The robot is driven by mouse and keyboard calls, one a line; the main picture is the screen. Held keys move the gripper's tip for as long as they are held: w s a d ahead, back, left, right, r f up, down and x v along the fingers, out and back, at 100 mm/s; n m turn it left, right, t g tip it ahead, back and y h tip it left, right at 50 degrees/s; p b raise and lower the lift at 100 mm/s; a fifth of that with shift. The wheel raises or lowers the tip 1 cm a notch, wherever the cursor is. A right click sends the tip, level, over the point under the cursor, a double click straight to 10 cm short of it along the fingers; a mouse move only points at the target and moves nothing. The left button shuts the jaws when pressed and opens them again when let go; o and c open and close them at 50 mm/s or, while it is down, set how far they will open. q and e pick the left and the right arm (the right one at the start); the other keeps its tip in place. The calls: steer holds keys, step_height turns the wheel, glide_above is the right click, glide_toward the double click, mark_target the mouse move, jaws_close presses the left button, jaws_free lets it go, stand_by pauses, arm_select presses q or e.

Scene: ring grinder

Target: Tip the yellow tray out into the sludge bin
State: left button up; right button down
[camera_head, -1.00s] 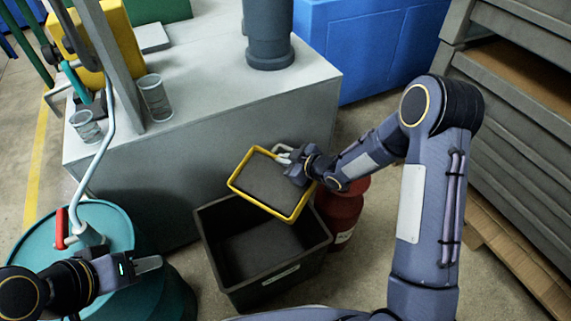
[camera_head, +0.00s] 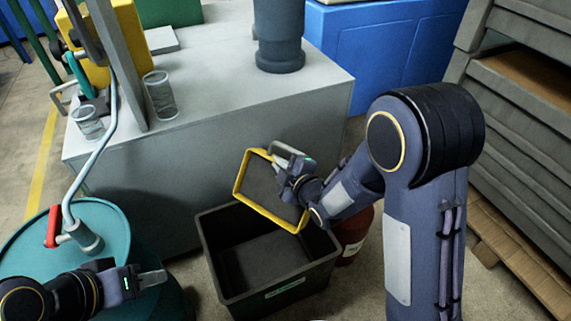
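The yellow tray (camera_head: 267,211) has a bright yellow rim and a dark grey face. It is tilted steeply above the back right part of the sludge bin. The sludge bin (camera_head: 212,262) is an open black box with a pale label, standing on the floor. Its visible inside looks dark and empty; the tray hides part of it. My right gripper (camera_head: 285,160) is shut on the tray at its upper right edge. My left gripper (camera_head: 152,279) is at lower left, over the teal drum, apart from tray and bin. Its fingers look closed, with nothing between them.
The teal drum (camera_head: 30,252) carries a pump with a red handle (camera_head: 53,227). A grey machine cabinet (camera_head: 200,165) stands behind the bin, with two mesh cups on top. A red container (camera_head: 355,236) is close right of the bin. Stacked grey shelves (camera_head: 520,130) fill the right.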

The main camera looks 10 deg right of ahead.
steer(key=s+a+r+n+t+b, duration=0.1)
steer(key=s+a+n+t+b, duration=0.2)
steer(key=s+a+n+b, duration=0.1)
steer(key=shift+s+a+r+n+b, duration=0.15)
steer(key=shift+s+a+n+b, duration=0.15)
steer(key=shift+s+a+n, duration=0.5)
steer(key=shift+s+d, duration=0.1)
steer(key=shift+d, duration=0.1)
stand_by(3.3)
